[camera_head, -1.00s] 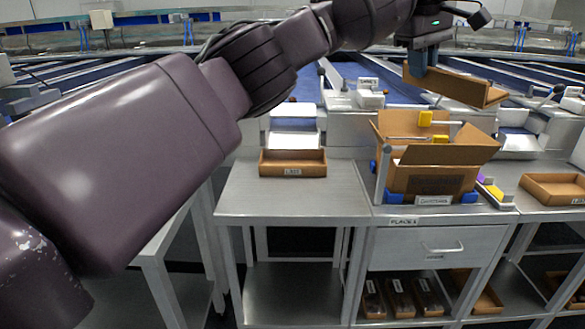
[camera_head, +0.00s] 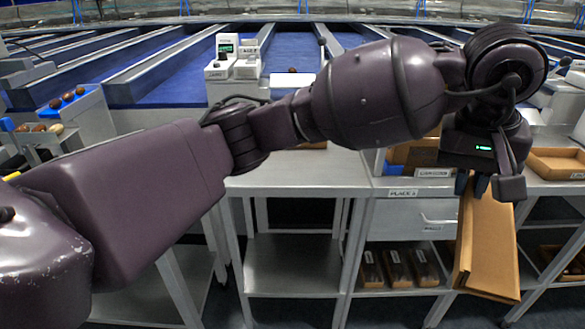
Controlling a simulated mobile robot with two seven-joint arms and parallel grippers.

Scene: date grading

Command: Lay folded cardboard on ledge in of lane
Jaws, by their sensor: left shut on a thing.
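My left gripper (camera_head: 480,185) is shut on the folded cardboard (camera_head: 488,245), a flat brown piece. It hangs down from the gripper in front of the table's front edge, to the right of the drawer. My left arm reaches across the view from the left and hides much of the tabletop. Blue lanes (camera_head: 295,52) with raised grey dividers run away at the back. I cannot tell which ledge is meant. My right gripper is not in view.
A steel table (camera_head: 290,175) stands in the middle, with a drawer (camera_head: 405,245) and several dark packs on its lower shelf. An open cardboard box (camera_head: 408,156) is mostly hidden behind my arm. A shallow tray (camera_head: 556,163) lies at right. A small scale-like device (camera_head: 225,58) stands at the lanes.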

